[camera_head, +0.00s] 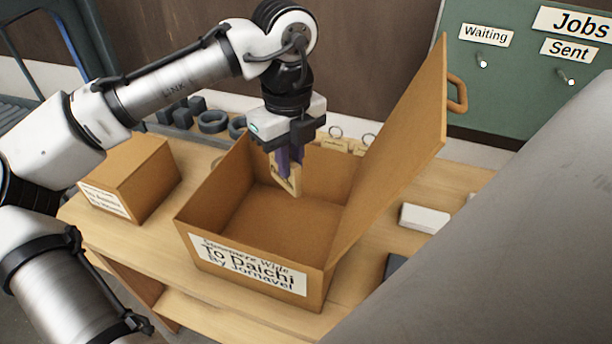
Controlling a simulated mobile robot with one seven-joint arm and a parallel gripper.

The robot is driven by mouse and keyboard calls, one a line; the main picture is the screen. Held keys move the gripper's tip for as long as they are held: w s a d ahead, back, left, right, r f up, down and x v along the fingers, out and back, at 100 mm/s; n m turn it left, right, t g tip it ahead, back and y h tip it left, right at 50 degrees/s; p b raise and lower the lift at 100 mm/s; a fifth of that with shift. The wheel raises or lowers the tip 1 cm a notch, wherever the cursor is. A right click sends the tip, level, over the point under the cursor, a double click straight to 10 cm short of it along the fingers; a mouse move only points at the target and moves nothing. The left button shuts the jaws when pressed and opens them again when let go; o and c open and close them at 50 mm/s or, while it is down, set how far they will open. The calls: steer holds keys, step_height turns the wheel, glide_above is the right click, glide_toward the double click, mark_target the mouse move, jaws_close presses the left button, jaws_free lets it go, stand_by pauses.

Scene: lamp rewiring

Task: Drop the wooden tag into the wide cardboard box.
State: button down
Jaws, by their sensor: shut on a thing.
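The wide cardboard box (213,230) stands on the wooden table with its lid (396,150) swung open to the right. A label on its front reads "To Daichi". My gripper (289,172) points down over the open box. It is shut on the wooden tag (294,184), a small light-brown piece that hangs at a tilt between the purple fingers. The tag appears in front of the box's inner back wall, above its floor (295,215). The exact height above the floor is hard to tell. The inside that shows is empty.
A smaller closed box (135,175) stands on the table (130,240) at left. Dark grey rings and blocks (212,121) lie behind. Tags with rings (336,140) stand behind the box. A white block (425,218) lies right of the lid. A green board (510,85) is at back right.

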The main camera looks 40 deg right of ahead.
steer(key=shift+f+b, duration=1.2)
steer(key=shift+f, duration=0.3)
steer(key=c, duration=1.3)
jaws_free()
steer(key=shift+c, duration=0.2)
steer(key=shift+r, duration=0.1)
step_height(320, 180, up, 14)
steer(key=shift+f, duration=0.25)
steer(key=shift+r, duration=0.15)
